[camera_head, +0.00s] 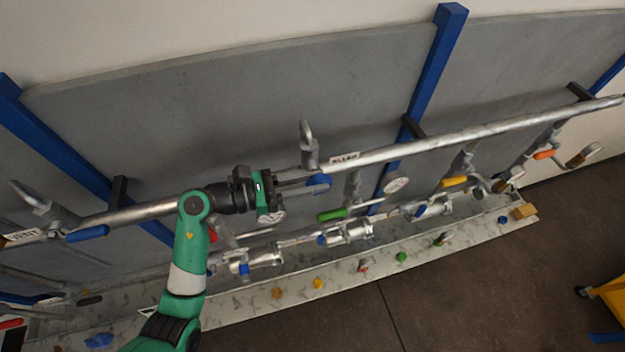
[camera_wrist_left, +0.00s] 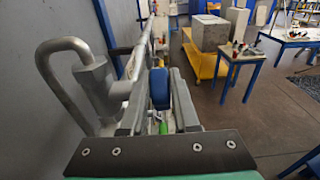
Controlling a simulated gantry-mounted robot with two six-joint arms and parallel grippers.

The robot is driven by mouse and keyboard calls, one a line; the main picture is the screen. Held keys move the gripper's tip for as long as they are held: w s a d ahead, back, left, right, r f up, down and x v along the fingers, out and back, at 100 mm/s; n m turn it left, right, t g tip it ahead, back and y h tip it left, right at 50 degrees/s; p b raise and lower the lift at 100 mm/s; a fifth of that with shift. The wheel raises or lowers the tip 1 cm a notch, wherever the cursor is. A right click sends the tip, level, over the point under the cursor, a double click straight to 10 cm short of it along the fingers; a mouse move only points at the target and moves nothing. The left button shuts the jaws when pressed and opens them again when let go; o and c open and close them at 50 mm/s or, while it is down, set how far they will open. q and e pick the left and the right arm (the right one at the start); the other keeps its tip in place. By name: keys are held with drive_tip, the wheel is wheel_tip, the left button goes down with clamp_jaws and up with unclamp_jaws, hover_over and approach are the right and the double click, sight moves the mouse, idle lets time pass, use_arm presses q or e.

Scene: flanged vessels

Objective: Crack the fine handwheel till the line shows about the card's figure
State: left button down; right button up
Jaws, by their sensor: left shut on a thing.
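My right gripper is in neither view.
A hooked pipe (camera_wrist_left: 65,62) stands close left of my fingers. A pale tray (camera_head: 330,285) with small coloured items runs below. Dark floor lies in front.

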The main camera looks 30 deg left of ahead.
use_arm(q)
drive_tip(key=g+y, duration=0.3)
drive_tip(key=shift+w+d+r, duration=0.3)
drive_tip(key=shift+r, duration=0.1)
drive_tip(key=shift+w+d+g+y, duration=0.15)
drive_tip(key=shift+g+y, duration=0.65)
drive_tip(key=shift+y, duration=0.05)
drive_tip(key=shift+w+d+g+y, duration=0.1)
drive_tip(key=shift+g+y, duration=0.7)
drive_tip(key=shift+y, duration=0.05)
drive_tip(key=shift+f, duration=0.1)
drive_tip(key=c, duration=0.9)
unclamp_jaws()
drive_tip(key=shift+c, duration=0.2)
